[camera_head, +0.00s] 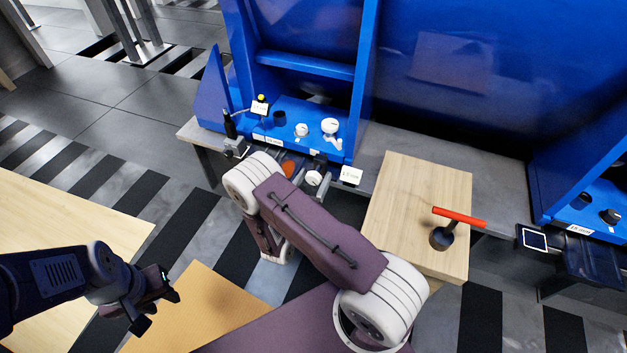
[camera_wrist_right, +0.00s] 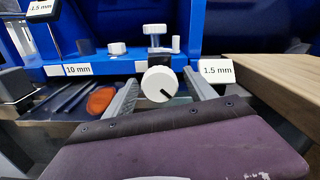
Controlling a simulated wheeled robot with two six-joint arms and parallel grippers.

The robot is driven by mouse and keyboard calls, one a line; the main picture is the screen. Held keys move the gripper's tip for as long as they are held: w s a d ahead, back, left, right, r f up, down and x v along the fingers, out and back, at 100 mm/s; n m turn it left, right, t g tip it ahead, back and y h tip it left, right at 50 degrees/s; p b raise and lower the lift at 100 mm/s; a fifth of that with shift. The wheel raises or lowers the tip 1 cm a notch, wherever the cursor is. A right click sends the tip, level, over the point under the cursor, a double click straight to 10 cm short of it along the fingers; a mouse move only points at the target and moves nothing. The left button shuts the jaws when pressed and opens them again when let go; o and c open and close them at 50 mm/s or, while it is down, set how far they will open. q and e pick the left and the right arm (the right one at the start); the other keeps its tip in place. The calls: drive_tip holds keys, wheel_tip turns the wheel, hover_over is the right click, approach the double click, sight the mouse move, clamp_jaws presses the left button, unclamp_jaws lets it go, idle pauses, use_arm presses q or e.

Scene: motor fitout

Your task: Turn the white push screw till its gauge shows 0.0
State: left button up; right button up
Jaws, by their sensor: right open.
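My right gripper (camera_wrist_right: 160,98) is open, with one grey finger on each side of the knob. I cannot tell whether either finger touches it. My left gripper (camera_head: 157,309) is open and empty, low at the left and far from the screw.
The blue fixture (camera_head: 278,125) holds other white knobs (camera_wrist_right: 117,48) and a 10 mm label (camera_wrist_right: 78,69). Another display (camera_wrist_right: 41,8) reads -1.5 mm. An orange-red part (camera_wrist_right: 101,99) lies left of the screw. A wooden board (camera_head: 395,205) with a red-handled tool (camera_head: 458,216) stands at right.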

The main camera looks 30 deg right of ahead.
drive_tip(key=c, duration=1.4)
